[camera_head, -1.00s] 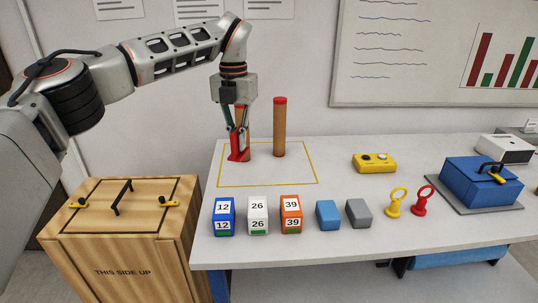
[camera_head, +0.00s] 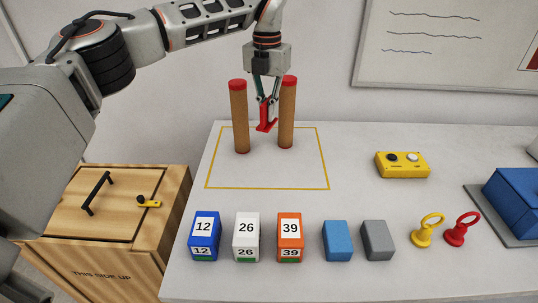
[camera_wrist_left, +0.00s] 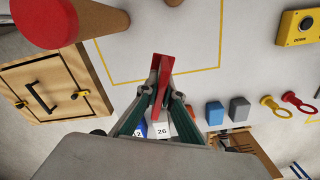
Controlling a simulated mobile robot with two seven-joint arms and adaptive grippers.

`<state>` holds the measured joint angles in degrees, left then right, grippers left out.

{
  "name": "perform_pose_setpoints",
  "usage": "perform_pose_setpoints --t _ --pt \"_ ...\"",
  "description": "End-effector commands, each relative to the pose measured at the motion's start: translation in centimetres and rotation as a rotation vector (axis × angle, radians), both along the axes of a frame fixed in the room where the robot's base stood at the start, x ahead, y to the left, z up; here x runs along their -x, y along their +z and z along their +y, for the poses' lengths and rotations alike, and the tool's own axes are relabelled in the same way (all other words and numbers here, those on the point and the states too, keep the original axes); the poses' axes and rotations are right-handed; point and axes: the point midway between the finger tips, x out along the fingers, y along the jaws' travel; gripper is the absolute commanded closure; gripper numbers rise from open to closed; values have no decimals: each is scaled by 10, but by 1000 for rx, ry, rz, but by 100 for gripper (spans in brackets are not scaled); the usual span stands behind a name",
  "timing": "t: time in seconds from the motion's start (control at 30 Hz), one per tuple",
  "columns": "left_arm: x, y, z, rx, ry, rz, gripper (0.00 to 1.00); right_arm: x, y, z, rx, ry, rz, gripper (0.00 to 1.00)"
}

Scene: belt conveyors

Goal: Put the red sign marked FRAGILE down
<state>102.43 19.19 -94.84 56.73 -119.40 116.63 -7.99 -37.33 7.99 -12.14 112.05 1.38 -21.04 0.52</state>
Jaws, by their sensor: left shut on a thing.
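My left gripper (camera_head: 266,103) is shut on the red sign (camera_head: 266,126), which hangs below its fingers. In the head view the sign shows between two brown posts with red tops, the left post (camera_head: 240,120) and the right post (camera_head: 286,115), close beside the right one. In the left wrist view the sign (camera_wrist_left: 164,66) shows narrow, nearly edge-on, between the fingertips. Its lettering cannot be read. It looks raised above the table. A yellow outlined rectangle (camera_head: 267,188) lies on the tabletop around the posts. My right gripper is not in view.
Several numbered and plain blocks, such as the orange one (camera_head: 290,229), stand in a row along the front. A yellow button box (camera_head: 402,165) and yellow and red ring-topped pieces are at the right. A wooden crate (camera_head: 100,235) stands left. The front of the rectangle is clear.

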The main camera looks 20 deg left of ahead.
Motion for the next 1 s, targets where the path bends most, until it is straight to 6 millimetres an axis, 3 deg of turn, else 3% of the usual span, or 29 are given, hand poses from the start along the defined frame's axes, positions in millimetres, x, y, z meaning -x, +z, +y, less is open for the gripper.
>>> perform_pose_setpoints --t 0.1,0.4,0.77,1.0 --pt "1 -34 1 1 0 5 100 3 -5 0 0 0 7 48" --pt "1 -101 0 1 0 3 100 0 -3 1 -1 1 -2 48" --pt "0 -131 0 0 1 2 100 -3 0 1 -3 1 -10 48" --pt "0 -163 0 1 1 2 100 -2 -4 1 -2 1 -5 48"
